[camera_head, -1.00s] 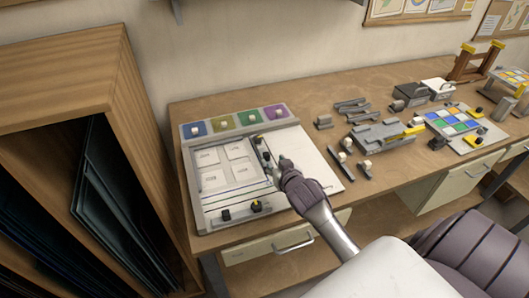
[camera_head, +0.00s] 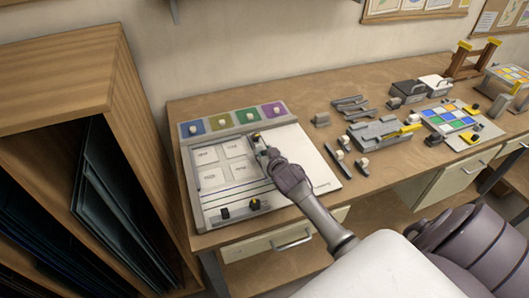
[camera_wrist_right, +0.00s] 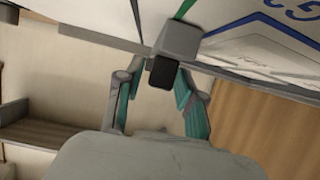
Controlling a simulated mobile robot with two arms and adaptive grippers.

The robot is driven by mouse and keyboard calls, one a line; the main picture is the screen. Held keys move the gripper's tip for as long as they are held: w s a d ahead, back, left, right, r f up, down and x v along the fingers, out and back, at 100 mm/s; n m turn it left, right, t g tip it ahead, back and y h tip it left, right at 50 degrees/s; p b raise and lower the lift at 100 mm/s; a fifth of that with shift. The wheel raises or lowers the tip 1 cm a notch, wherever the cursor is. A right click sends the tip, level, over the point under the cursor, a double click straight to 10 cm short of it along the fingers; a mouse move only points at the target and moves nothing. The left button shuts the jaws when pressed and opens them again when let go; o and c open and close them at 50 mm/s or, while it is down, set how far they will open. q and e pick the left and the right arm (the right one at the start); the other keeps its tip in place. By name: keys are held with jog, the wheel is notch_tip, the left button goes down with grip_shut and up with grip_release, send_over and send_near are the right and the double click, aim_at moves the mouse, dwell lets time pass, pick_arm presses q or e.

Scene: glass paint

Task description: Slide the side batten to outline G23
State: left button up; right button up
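A work board (camera_head: 192,160) with a pale panel of several small framed pictures lies on the bench. The side batten (camera_head: 258,146) runs along the panel's right side, with dark knobs and a yellow part at its far end. My right gripper (camera_head: 268,153) is at the batten and covers part of it. In the right wrist view its teal-lined fingers (camera_wrist_right: 160,76) stand either side of a black-ended grey knob (camera_wrist_right: 162,72); whether they press on it is unclear. Part of a blue outline and lettering (camera_wrist_right: 270,25) shows on the white sheet there, cut off by the frame. My left gripper is out of view.
Four coloured knob tiles (camera_head: 234,121) line the board's back. A lower bar with black and yellow knobs (camera_head: 240,206) lies at its front. A white sheet (camera_head: 318,165) lies right of the batten. Grey tools (camera_head: 378,132) stand further right. A wooden rack (camera_head: 75,70) stands left.

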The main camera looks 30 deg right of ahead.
grip_shut()
jog(key=shift+w+a, duration=0.1)
jog(key=shift+a, duration=0.2)
jog(key=shift+o, duration=1.7)
grip_release()
jog(key=v, duration=1.2)
jog(key=shift+f, duration=0.1)
